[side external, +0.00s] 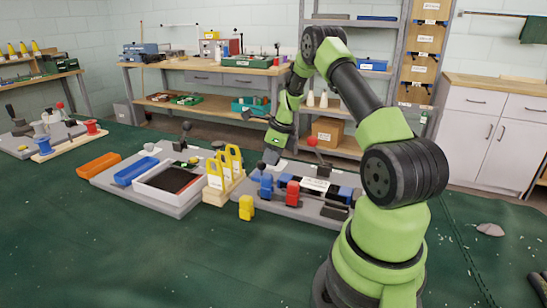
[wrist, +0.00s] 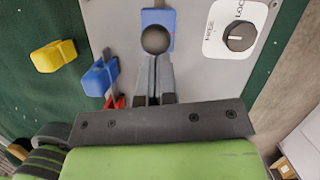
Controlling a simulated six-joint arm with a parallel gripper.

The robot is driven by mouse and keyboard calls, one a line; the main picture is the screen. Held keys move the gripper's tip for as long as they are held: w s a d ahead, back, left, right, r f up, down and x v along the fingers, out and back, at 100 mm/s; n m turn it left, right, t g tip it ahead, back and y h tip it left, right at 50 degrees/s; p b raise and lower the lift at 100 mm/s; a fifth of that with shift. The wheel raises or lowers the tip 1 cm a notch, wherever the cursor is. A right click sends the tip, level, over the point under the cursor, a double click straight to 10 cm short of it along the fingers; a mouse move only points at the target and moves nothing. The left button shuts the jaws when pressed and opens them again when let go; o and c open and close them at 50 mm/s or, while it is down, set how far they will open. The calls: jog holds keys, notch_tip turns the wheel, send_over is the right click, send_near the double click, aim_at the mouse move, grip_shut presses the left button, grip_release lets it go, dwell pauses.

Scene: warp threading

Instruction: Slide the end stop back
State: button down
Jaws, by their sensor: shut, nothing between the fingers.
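My gripper shows in the wrist view (wrist: 154,72) with its two grey fingers together and nothing between them. Its tips are right at a dark round knob (wrist: 155,39) on a blue block (wrist: 158,17), which looks like the end stop; I cannot tell whether they touch. In the side view my gripper (side external: 270,157) is low over the back left part of a grey fixture board (side external: 310,213). Blue blocks (side external: 265,187) and a red block (side external: 292,193) stand on that board. Which one is the end stop is unclear there.
A white plate with a dark dial (wrist: 240,36) sits right of the knob. A yellow block (side external: 246,207) is at the board's front left. A wooden stand with yellow frames (side external: 232,160) and a white tray (side external: 160,190) lie left. The front mat is clear.

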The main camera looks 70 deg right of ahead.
jog(key=shift+w, duration=1.45)
jog(key=shift+s, duration=0.1)
